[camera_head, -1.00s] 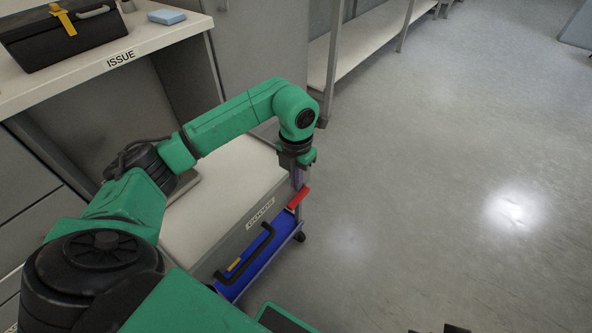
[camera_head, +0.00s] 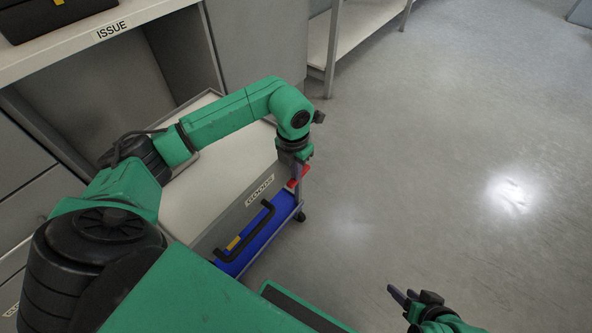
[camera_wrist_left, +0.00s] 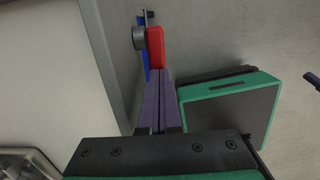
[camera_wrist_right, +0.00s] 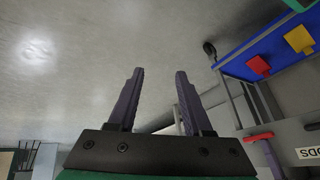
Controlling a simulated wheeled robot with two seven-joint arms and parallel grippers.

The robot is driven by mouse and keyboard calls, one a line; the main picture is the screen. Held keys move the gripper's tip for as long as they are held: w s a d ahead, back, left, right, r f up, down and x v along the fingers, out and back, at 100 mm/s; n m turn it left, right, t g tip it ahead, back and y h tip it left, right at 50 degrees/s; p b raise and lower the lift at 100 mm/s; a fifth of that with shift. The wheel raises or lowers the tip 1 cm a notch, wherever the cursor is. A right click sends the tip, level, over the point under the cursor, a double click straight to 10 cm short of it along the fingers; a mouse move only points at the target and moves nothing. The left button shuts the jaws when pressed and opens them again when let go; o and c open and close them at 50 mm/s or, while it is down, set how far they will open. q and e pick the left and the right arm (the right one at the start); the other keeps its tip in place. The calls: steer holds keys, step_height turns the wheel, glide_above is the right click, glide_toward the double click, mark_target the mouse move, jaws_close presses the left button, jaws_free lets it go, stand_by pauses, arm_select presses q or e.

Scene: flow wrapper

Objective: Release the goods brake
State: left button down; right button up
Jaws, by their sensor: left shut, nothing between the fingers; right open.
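The goods trolley has a pale top and a grey side with a GOODS label (camera_head: 259,191). A red lever (camera_head: 299,177), which looks like the brake, sits at its near right corner. It also shows in the left wrist view (camera_wrist_left: 155,47), just beyond the fingertips, and in the right wrist view (camera_wrist_right: 258,136). My left gripper (camera_head: 297,184) is shut and empty, pointing down at this lever. Its fingertips (camera_wrist_left: 159,72) are touching or very close to the red part; I cannot tell which. My right gripper (camera_head: 402,297) is open and empty over the floor, its fingers spread (camera_wrist_right: 155,75).
The ISSUE counter (camera_head: 150,12) with a black toolbox (camera_head: 45,15) stands behind. The floor (camera_head: 440,150) to the right is clear.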

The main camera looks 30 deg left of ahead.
arm_select(q)
steer(key=shift+s+f+t+b, duration=0.2)
steer(key=shift+f+t+b, duration=0.15)
steer(key=shift+t, duration=0.05)
steer(key=shift+s+a+f, duration=0.1)
steer(key=shift+s+f, duration=0.2)
steer(key=shift+f, duration=0.45)
arm_select(e)
steer(key=shift+w+a+f+t+y, duration=0.25)
steer(key=shift+a+f+t, duration=0.15)
steer(key=shift+a, duration=0.25)
steer(key=shift+w+a+f+t+y, duration=0.15)
steer(key=shift+a+f+t+y, duration=0.2)
steer(key=shift+a, duration=0.3)
arm_select(q)
steer(key=shift+f, duration=0.1)
arm_select(e)
steer(key=shift+a, duration=0.1)
